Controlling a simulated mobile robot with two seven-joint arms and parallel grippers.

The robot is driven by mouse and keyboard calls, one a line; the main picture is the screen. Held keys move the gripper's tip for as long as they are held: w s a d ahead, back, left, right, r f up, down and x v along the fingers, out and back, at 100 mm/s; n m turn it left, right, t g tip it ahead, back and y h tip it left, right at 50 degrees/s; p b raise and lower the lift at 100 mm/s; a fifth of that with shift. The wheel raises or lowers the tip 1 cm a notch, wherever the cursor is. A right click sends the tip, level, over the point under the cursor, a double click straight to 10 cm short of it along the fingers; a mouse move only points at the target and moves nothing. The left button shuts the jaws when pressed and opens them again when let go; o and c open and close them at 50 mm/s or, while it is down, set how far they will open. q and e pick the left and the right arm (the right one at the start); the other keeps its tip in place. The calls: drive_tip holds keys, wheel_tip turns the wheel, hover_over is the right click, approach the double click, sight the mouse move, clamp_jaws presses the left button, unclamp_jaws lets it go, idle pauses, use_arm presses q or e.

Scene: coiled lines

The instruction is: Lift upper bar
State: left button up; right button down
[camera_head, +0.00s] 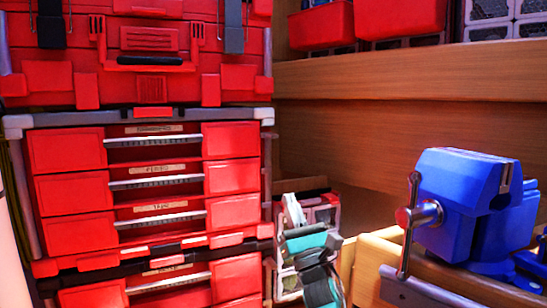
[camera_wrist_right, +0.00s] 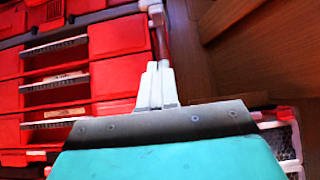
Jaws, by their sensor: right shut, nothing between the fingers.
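A red stacked tool chest (camera_head: 150,150) fills the left of the head view. A grey bar (camera_head: 60,119) with pale corner pieces runs across the top of its drawer section, partly covered in the middle. The right corner piece (camera_head: 265,116) joins a grey upright rod (camera_head: 268,160). The rod also shows in the wrist view (camera_wrist_right: 161,42). My right gripper (camera_head: 291,205), white-fingered on a teal body, is below and right of that corner, beside the chest. Its fingers (camera_wrist_right: 155,80) are together and empty; whether they touch the chest is unclear. My left gripper is out of view.
A blue vise (camera_head: 460,195) with a metal handle stands on a wooden bench at right. Wooden shelving (camera_head: 400,120) with red bins (camera_head: 400,18) is behind. A red and grey crate (camera_head: 322,208) is just behind my right gripper.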

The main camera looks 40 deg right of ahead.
drive_tip(key=s+r+p+x, duration=0.2)
drive_tip(key=x, duration=1.1)
drive_tip(key=shift+a, duration=0.4)
wheel_tip(320, 180, up, 3)
drive_tip(key=shift+s+p, duration=0.1)
drive_tip(key=shift+p, duration=0.35)
